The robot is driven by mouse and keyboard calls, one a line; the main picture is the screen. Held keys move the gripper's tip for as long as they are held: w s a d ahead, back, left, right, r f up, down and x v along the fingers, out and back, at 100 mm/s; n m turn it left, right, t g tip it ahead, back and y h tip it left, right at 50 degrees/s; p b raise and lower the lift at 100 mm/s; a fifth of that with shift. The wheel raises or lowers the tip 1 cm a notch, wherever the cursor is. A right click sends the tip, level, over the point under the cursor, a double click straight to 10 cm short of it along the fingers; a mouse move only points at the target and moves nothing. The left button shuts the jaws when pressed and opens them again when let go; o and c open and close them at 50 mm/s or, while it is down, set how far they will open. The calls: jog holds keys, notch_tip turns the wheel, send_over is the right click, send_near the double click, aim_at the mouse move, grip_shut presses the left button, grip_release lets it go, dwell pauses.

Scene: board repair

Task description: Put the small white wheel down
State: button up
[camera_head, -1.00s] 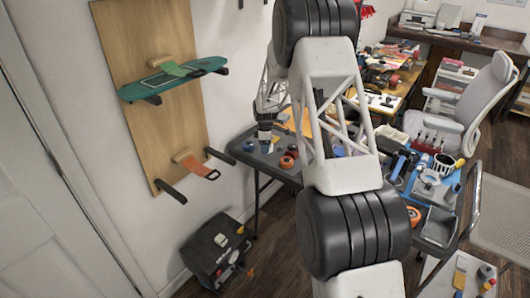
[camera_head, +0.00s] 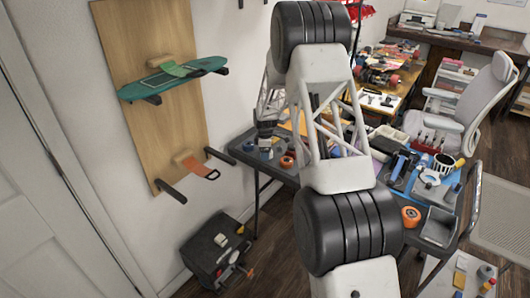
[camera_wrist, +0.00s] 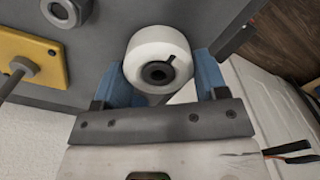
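The small white wheel (camera_wrist: 160,45) with a dark hub sits between the two blue fingers of my gripper (camera_wrist: 160,75) in the wrist view. The fingers touch both its sides, so the gripper looks shut on it. Behind the wheel is the dark grey table top (camera_wrist: 100,20); I cannot tell whether the wheel touches it. In the head view my gripper (camera_head: 265,137) is at the left part of the grey table (camera_head: 240,151). The wheel cannot be made out there.
In the wrist view a pale round part (camera_wrist: 64,11) and a yellow block (camera_wrist: 36,58) lie nearby on the left. In the head view an orange wheel (camera_head: 287,162) is right of my gripper. A black box (camera_head: 213,250) stands on the floor.

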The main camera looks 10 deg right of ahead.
jog(key=o, duration=0.3)
jog(key=shift+r, duration=0.1)
notch_tip(320, 180, up, 12)
dwell(0.9)
jog(key=shift+r, duration=0.1)
dwell(0.6)
